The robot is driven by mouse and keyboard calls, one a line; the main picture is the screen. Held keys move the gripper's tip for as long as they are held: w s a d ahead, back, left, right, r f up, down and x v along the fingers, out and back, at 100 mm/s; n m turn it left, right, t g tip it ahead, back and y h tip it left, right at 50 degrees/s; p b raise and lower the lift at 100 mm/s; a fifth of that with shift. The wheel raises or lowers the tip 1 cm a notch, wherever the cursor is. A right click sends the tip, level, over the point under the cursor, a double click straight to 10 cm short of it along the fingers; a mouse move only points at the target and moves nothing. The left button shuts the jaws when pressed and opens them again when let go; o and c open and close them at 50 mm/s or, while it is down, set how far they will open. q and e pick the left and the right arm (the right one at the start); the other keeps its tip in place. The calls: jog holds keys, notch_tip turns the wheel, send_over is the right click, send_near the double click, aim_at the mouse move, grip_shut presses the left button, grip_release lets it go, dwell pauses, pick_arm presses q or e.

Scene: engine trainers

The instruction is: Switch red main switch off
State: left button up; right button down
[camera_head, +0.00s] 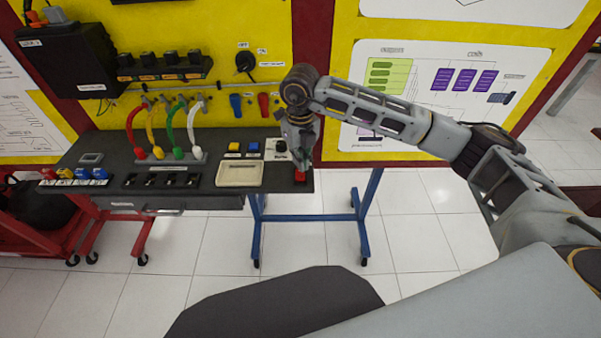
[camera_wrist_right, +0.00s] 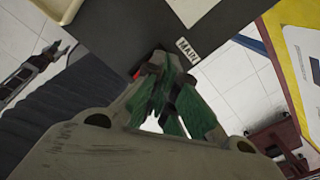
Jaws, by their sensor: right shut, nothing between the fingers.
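The red main switch (camera_head: 300,176) sits at the right front corner of the dark bench top. My right gripper (camera_head: 300,163) points down right above it, and its fingers look close to or touching the switch. In the right wrist view the green-padded fingers (camera_wrist_right: 167,100) are together with nothing held. Only a small bit of red (camera_wrist_right: 137,74) shows there beside the fingers, next to a white label reading "MAIN" (camera_wrist_right: 188,50). The fingers hide most of the switch, so its position cannot be told.
The bench top (camera_head: 120,183) also holds a beige tray (camera_head: 240,173), blue and yellow buttons, black switches and coloured cables (camera_head: 168,130). A yellow panel (camera_head: 220,30) stands behind. A red trolley (camera_head: 90,225) is at the left. The tiled floor in front is clear.

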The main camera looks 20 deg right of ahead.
pick_arm(q)
jog(key=shift+r+p, duration=1.05)
jog(key=shift+r, duration=0.1)
pick_arm(e)
jog(key=shift+r, duration=2.4)
pick_arm(q)
jog(key=s+d+r+p, duration=0.2)
jog(key=d+r+p, duration=0.3)
jog(key=r+p, duration=0.4)
jog(key=shift+d+h, duration=0.3)
jog(key=shift+h, duration=0.1)
pick_arm(e)
notch_tip(320, 180, up, 9)
jog(key=shift+r, duration=0.15)
